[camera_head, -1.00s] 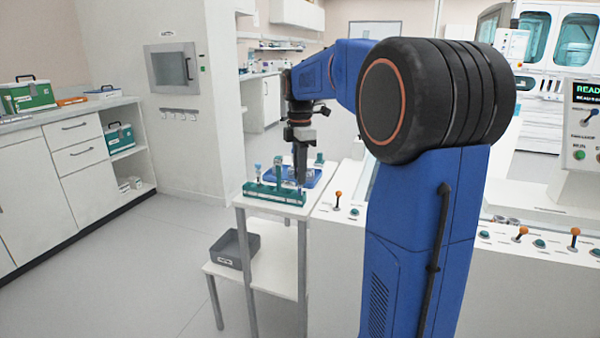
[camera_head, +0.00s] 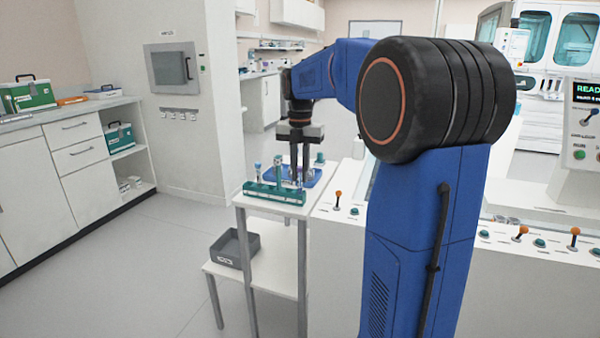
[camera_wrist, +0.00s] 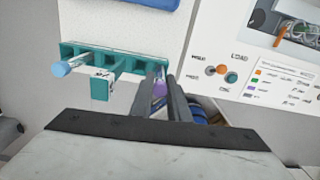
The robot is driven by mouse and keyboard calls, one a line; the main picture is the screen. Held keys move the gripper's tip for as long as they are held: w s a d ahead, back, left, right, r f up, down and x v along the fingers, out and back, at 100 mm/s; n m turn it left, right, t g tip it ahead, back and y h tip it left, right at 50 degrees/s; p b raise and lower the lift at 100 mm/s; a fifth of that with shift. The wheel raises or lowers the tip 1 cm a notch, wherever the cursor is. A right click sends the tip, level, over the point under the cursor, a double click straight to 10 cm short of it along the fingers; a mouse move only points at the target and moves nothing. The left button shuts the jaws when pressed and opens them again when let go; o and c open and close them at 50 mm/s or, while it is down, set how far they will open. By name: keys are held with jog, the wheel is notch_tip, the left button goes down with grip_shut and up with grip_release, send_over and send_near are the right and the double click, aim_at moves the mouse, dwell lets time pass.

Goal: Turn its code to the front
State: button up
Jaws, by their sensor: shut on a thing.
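My gripper (camera_head: 299,182) points down at the right end of the green tube rack (camera_head: 270,196). In the wrist view, its fingers (camera_wrist: 163,78) are shut on a tube with purple on it (camera_wrist: 160,89), at the end of the rack (camera_wrist: 130,63). The fingers hide most of this tube, and I cannot see its code. I cannot tell whether it sits in its hole or is lifted. A light-blue tube (camera_wrist: 62,68) stands at the rack's other end. A green upright with a marked face (camera_wrist: 100,84) rises from the rack's side.
The rack stands on a small white table (camera_head: 254,204), with a blue tray (camera_head: 313,182) behind it. A grey bin (camera_head: 226,250) is on the lower shelf. The machine's panel with an orange-knobbed lever (camera_head: 338,197) lies close to the right.

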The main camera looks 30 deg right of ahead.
jog(key=shift+n, duration=0.4)
jog(key=shift+f, duration=0.15)
jog(key=o, duration=0.9)
notch_tip(320, 180, up, 17)
jog(key=shift+r, duration=0.2)
dwell(0.5)
jog(key=shift+c, duration=0.4)
